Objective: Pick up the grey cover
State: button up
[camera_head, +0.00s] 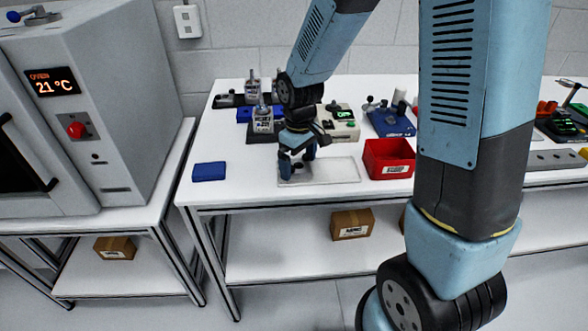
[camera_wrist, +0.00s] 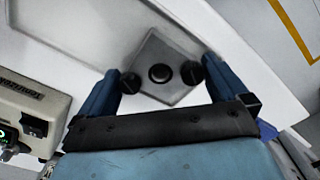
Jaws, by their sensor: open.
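The grey cover (camera_wrist: 153,50) shows in the wrist view as a square grey plate with a round dark feature at its middle. It appears to lie in the shallow pale tray (camera_head: 340,172) on the white table. My gripper (camera_wrist: 160,78) is open, its two blue fingers pointing at the plate, with the dark round feature between the fingertips. In the head view my gripper (camera_head: 297,172) is low over the tray's left end, and I cannot make out the cover there. Whether the fingertips touch the cover cannot be told.
A blue block (camera_head: 209,172) lies left of the tray, and a red bin (camera_head: 388,162) stands to its right. Several devices stand behind, including one with a green display (camera_head: 343,117). The oven (camera_head: 95,105) is on a separate table at left. The table's front edge is close to the tray.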

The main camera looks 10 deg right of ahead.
jog(key=shift+f, duration=0.15)
jog(key=c, duration=0.8)
